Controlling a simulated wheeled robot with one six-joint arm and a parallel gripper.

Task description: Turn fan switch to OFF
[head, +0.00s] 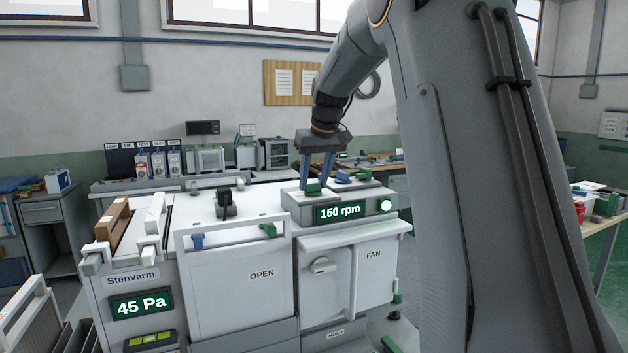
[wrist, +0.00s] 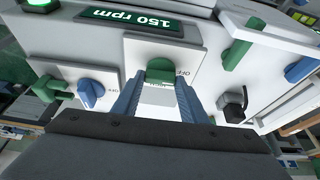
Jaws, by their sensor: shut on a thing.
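The fan control box stands on the right of the white machine; its display (head: 340,211) reads 150 rpm. A green switch handle (head: 313,188) sits on top of this box and also shows in the wrist view (wrist: 161,72) on a white plate (wrist: 192,57) with OFF lettering beside it. My gripper (head: 316,184) reaches down from above, its two blue fingers on either side of the green handle. In the wrist view my gripper (wrist: 160,102) is shut on the handle. The fingers hide part of the handle and plate, and the exact switch position is hard to tell.
A blue knob (wrist: 92,92) on its own plate and a green knob (wrist: 58,89) are close beside the switch. A dark knob (head: 225,204) stands on the machine top to the left. The pressure display (head: 142,304) reads 45 Pa. A round lamp (head: 385,205) glows green.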

